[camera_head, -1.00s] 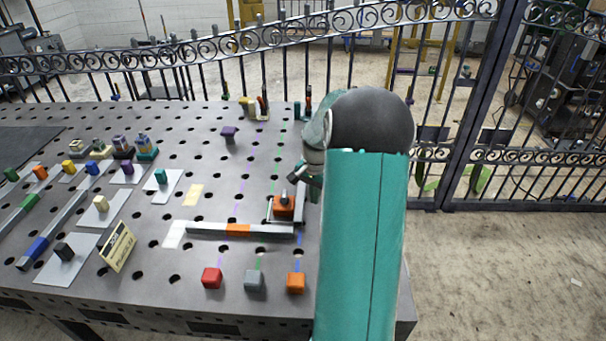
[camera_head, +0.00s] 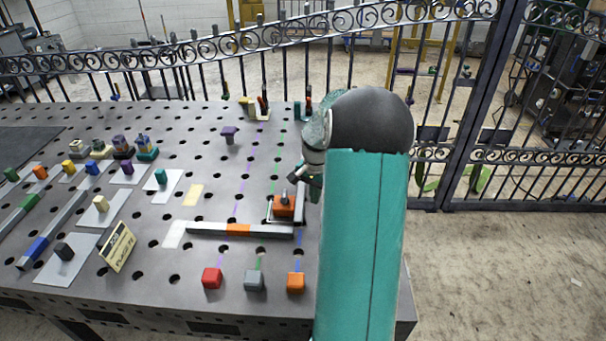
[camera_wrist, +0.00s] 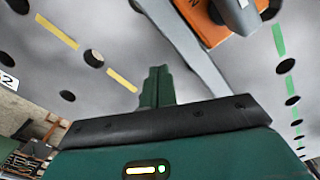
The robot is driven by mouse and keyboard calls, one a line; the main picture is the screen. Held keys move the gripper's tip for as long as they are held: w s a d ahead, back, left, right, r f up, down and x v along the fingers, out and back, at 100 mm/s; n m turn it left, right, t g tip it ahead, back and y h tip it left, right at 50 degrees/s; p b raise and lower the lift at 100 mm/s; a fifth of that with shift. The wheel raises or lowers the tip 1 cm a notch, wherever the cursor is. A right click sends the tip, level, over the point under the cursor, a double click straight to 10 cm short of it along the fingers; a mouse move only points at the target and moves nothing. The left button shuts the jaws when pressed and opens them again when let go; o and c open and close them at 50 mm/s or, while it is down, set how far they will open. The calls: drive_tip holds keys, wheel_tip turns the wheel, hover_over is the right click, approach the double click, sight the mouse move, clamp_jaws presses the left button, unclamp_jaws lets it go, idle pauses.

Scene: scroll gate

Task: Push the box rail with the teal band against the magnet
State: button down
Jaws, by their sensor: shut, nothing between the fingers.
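My gripper (camera_wrist: 156,72) is shut and empty, with its green fingers pressed together in the wrist view. In the head view it is mostly hidden behind my arm. An orange block with a dark knob (camera_head: 284,209), which looks like the magnet, sits on the table just left of my gripper. A plain grey rail (camera_wrist: 188,45) runs beside this orange block in the wrist view, close to the fingertips; I cannot tell whether they touch. I see no teal band on it. Another grey rail (camera_head: 205,228) with an orange band lies in front of the block.
Red (camera_head: 212,277), grey (camera_head: 254,280) and orange (camera_head: 296,282) cubes stand near the front edge. A metal fence (camera_head: 220,62) runs behind the perforated table (camera_head: 190,125).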

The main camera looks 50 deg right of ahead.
sight(306, 207)
drive_tip(key=shift+f, duration=0.9)
drive_tip(key=shift+r, duration=0.2)
idle(0.5)
idle(0.5)
drive_tip(key=shift+w+a, duration=0.85)
drive_tip(key=shift+w, duration=0.05)
drive_tip(key=shift+w, duration=0.1)
drive_tip(key=shift+s+d, duration=0.9)
drive_tip(key=shift+s, duration=0.15)
drive_tip(key=shift+r, duration=0.15)
